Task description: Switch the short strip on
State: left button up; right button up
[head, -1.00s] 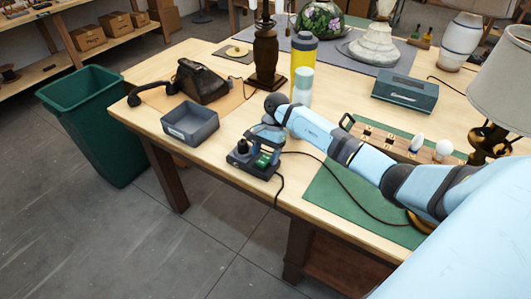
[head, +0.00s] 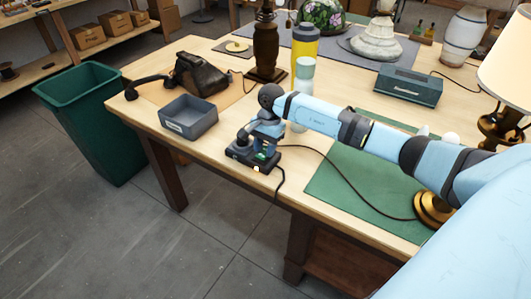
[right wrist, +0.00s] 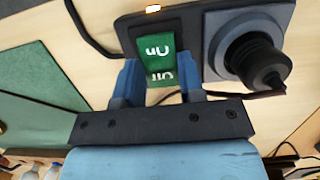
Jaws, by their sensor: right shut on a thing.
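The short strip (head: 250,158) is a small black power strip near the table's front edge. A black plug (right wrist: 257,57) sits in the strip's socket. My right gripper (head: 262,148) is down at the strip; its blue fingers (right wrist: 160,88) are shut on the green switch, one on either side. The lamp's shade (head: 508,68) looks bright and warm. My left gripper is out of view.
A black cord (head: 345,182) runs from the strip towards the brass lamp base (head: 430,209) on the green mat (head: 345,205). My right arm hides part of the mat.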

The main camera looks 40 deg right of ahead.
jog(key=shift+r+t+h, duration=0.1)
jog(key=shift+t+h, duration=0.2)
jog(key=shift+h, duration=0.1)
jog(key=o, duration=0.9)
jog(key=shift+o, duration=0.2)
notch_tip(320, 180, up, 14)
jog(key=d+b, duration=0.1)
jog(key=shift+w+d, duration=0.3)
jog(key=shift+a+f, duration=0.1)
jog(key=shift+f, duration=0.15)
